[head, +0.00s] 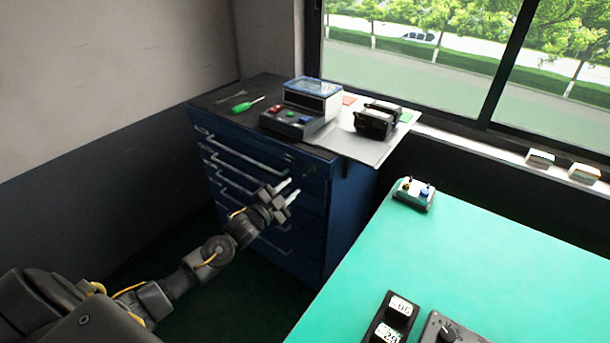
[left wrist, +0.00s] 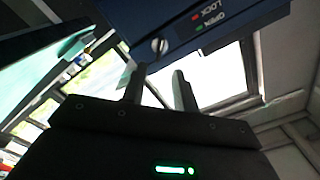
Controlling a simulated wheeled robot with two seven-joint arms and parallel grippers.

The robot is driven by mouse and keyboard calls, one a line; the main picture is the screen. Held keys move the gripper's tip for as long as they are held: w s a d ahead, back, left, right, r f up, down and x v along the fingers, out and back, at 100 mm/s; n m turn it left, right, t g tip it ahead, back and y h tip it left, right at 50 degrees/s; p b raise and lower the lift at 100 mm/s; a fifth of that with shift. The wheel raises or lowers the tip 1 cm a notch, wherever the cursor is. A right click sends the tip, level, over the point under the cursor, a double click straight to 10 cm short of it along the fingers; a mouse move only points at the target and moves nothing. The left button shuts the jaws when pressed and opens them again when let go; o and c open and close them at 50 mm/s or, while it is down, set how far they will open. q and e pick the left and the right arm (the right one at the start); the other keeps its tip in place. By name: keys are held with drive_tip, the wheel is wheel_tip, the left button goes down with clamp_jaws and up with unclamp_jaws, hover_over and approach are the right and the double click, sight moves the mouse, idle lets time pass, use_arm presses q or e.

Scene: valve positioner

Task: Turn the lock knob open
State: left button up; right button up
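The lock knob (left wrist: 158,46) is a small, round silver piece with a slot across its face, on the blue cabinet's front in the left wrist view. Beside it are labels: LOCK with a red mark and OPEN with a green mark (left wrist: 205,25). My left gripper (left wrist: 160,76) is open and empty, its two fingers apart, with the knob beyond and between the tips in the picture and not gripped. In the head view the left gripper (head: 290,191) is in front of the blue drawer cabinet (head: 325,225), near its upper right front. My right gripper is not in view.
On the cabinet top are a blue-and-white instrument (head: 312,97), a green screwdriver (head: 241,106) and a black device (head: 376,121). Drawer handles (head: 245,155) stick out from the front. A green table (head: 480,250) stands to the right, carrying a small control box (head: 414,194).

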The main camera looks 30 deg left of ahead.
sight(306, 174)
use_arm(q)
drive_tip(key=w, duration=0.5)
drive_tip(key=w+d+p, duration=0.1)
drive_tip(key=w, duration=0.2)
drive_tip(key=shift+w+d, duration=0.1)
drive_tip(key=shift+w, duration=0.2)
clamp_jaws()
